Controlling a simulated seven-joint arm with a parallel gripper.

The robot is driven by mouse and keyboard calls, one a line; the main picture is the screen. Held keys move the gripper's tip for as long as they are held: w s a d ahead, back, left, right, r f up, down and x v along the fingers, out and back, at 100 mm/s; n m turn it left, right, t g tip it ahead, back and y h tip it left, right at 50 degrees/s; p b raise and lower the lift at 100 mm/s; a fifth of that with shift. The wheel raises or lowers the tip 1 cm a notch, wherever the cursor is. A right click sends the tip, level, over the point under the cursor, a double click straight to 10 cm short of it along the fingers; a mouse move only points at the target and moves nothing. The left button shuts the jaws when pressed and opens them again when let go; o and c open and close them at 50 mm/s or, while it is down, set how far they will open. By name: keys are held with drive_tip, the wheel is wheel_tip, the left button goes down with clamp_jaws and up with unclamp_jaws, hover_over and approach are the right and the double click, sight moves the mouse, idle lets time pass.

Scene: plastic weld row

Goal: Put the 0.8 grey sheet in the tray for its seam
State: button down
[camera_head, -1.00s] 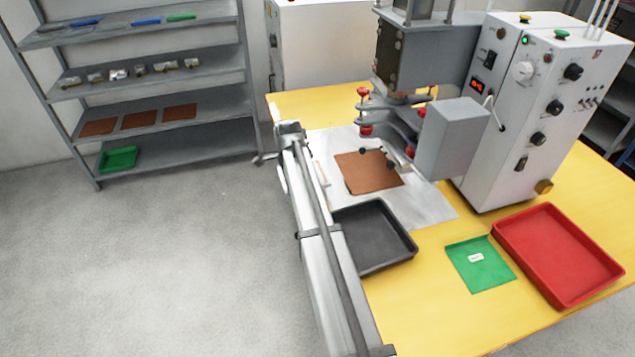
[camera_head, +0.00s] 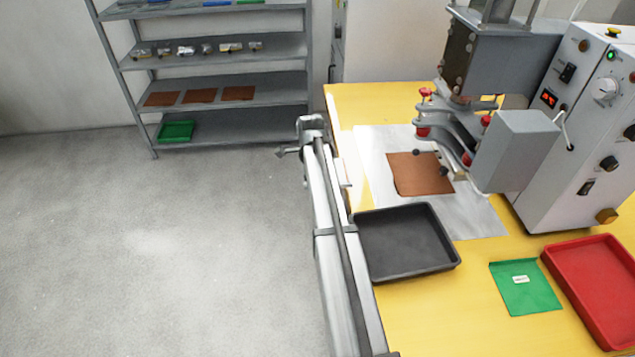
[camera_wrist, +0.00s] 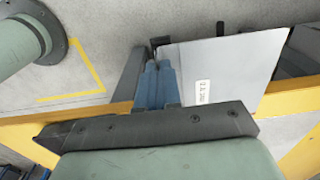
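The grey sheet (camera_wrist: 225,75), with a small white label, shows in the wrist view. Its left edge meets the blue fingers of my gripper (camera_wrist: 160,82), which are close together; it looks held there and covers part of the yellow edge behind it. My gripper and this sheet cannot be made out in the head view. A black tray (camera_head: 405,262) sits empty on the yellow table, in front of the welding press (camera_head: 515,150). A red tray (camera_head: 605,290) sits at the right.
A green sheet (camera_head: 525,300) with a label lies left of the red tray. A brown sheet (camera_head: 420,180) lies on a pale plate (camera_head: 485,218) under the press. A grey shelf (camera_head: 215,52) with brown sheets and a green tray (camera_head: 176,131) stands at the back left. Open floor lies between.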

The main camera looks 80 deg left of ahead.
drive_tip(key=s, duration=1.5)
idle(0.4)
idle(1.4)
drive_tip(key=w+d+r, duration=0.1)
drive_tip(key=w+d, duration=0.2)
drive_tip(key=w, duration=0.6)
drive_tip(key=w+d+m, duration=0.1)
drive_tip(key=w+d, duration=0.2)
drive_tip(key=w, duration=0.6)
drive_tip(key=w+d+r+m, duration=0.1)
drive_tip(key=w+d, duration=0.3)
drive_tip(key=w, duration=0.5)
drive_tip(key=shift+w+d+r, duration=0.1)
drive_tip(key=shift+w+r, duration=0.15)
drive_tip(key=shift+r, duration=0.1)
drive_tip(key=w+d+r+m, duration=0.2)
drive_tip(key=w+d, duration=1.5)
drive_tip(key=w, duration=0.3)
drive_tip(key=m, duration=0.9)
approach(584, 283)
drive_tip(key=s+d+r, duration=0.1)
drive_tip(key=s+r, duration=0.2)
drive_tip(key=s, duration=0.1)
drive_tip(key=shift+d+f, duration=0.2)
drive_tip(key=shift+f, duration=4.35)
